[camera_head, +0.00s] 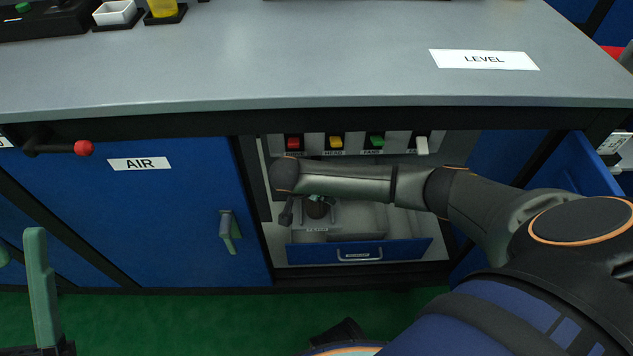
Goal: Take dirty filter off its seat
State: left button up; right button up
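A small dark round part (317,209), which looks like the dirty filter, sits in the pulled-out drawer (408,249) of the open cabinet bay. It is partly covered, and I cannot make out its seat. My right arm reaches in from the right, across the bay and above the drawer. My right gripper (316,199) is mostly hidden beneath its wrist. Small greenish bits show at the dark part, but whether the fingers touch or grip it cannot be seen. My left gripper (20,246) is at the lower left edge, its green fingers apart and empty, away from the drawer.
A grey worktop (250,55) with a LEVEL label overhangs the bay. Red (293,142), yellow (336,141), green (376,141) and white (422,145) switches line its back. A closed blue AIR door (130,205) stands left; an open blue door (580,165) stands right.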

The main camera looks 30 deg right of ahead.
jog(key=c, duration=1.2)
